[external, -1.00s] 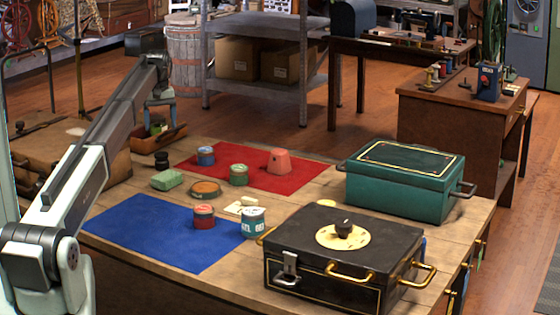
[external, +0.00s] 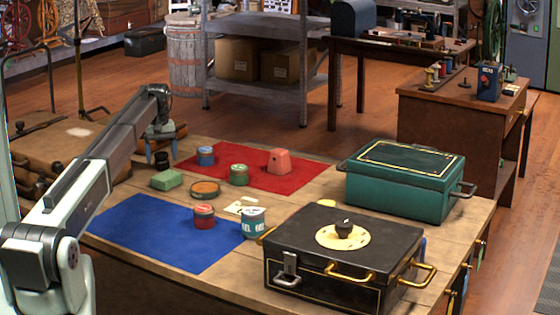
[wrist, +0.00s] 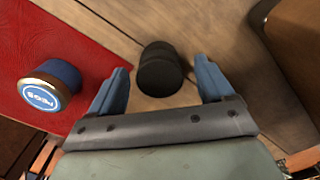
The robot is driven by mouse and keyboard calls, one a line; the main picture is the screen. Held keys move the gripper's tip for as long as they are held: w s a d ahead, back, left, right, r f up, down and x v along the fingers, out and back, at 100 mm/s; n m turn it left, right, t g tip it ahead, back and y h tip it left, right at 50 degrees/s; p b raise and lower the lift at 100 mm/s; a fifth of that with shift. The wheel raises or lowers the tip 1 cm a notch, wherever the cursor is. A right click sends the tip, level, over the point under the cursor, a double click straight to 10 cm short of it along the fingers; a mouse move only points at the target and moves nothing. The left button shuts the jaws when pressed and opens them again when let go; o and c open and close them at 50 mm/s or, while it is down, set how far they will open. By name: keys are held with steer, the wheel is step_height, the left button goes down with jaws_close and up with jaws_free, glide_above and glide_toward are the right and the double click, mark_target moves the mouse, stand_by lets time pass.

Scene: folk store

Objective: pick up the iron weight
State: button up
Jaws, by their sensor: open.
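The iron weight is a small black cylinder (external: 162,160) standing upright on the wooden table, left of the red cloth. In the wrist view the black weight (wrist: 160,70) shows in the gap between my two blue fingers, with bare space on both sides. My gripper (external: 161,154) points down over the weight in the external view. In the wrist view my gripper (wrist: 161,72) is open and empty, with its fingers apart from the weight. I cannot tell exactly how far the fingertips reach down beside it.
A blue tin (wrist: 47,86) stands on the red cloth (external: 300,179). A wooden tray (wrist: 298,30) lies close to the right finger in the wrist view. A black box (external: 340,257) stands farther right.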

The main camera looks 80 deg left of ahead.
step_height(320, 180, down, 2)
steer(key=shift+f, duration=0.1)
jaws_close()
stand_by(0.8)
